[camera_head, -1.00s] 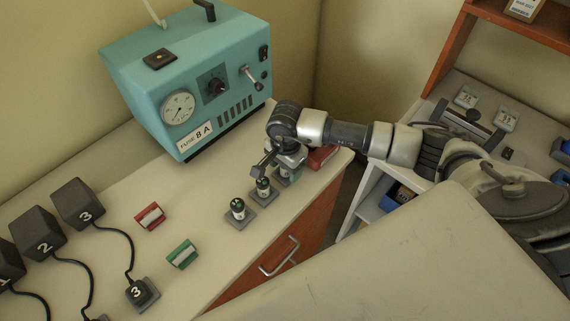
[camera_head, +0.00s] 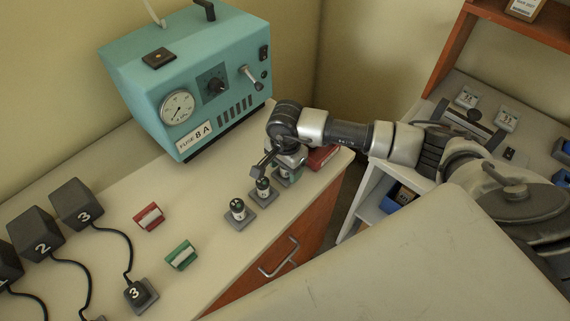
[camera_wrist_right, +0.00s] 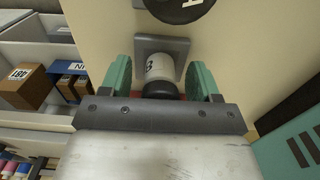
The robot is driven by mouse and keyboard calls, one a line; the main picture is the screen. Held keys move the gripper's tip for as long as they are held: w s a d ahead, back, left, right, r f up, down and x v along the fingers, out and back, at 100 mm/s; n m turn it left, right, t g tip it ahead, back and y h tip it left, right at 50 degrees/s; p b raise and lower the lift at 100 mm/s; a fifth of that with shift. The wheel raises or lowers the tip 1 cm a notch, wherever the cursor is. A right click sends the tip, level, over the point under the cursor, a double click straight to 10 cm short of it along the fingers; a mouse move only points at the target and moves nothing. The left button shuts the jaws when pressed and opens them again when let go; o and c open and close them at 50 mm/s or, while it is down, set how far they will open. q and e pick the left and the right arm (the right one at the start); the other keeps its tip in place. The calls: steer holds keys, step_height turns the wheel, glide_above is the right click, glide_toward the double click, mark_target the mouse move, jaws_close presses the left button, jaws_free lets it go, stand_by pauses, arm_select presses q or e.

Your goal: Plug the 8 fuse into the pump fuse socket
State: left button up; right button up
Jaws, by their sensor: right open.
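The teal pump (camera_head: 190,80) stands at the back of the counter with a "FUSE 8 A" label (camera_head: 195,135) on its front. Fuses stand in a row of small grey bases: a near fuse (camera_head: 238,210), a middle fuse (camera_head: 263,189) and a far one mostly hidden under my right gripper (camera_head: 284,172). In the right wrist view, my right gripper (camera_wrist_right: 163,75) is open, its green fingers on either side of a white, dark-ended fuse (camera_wrist_right: 160,68) on a grey base. Its marking is only partly readable. My left gripper is not in view.
Black numbered boxes (camera_head: 78,204) with cables stand at the left. A red object (camera_head: 322,158) lies beside my right gripper near the counter edge. Shelves (camera_head: 440,60) stand at the right.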

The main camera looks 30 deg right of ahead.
steer(key=shift+c, duration=0.4)
jaws_close()
steer(key=shift+r+p, duration=1.35)
steer(key=shift+r, duration=1.65)
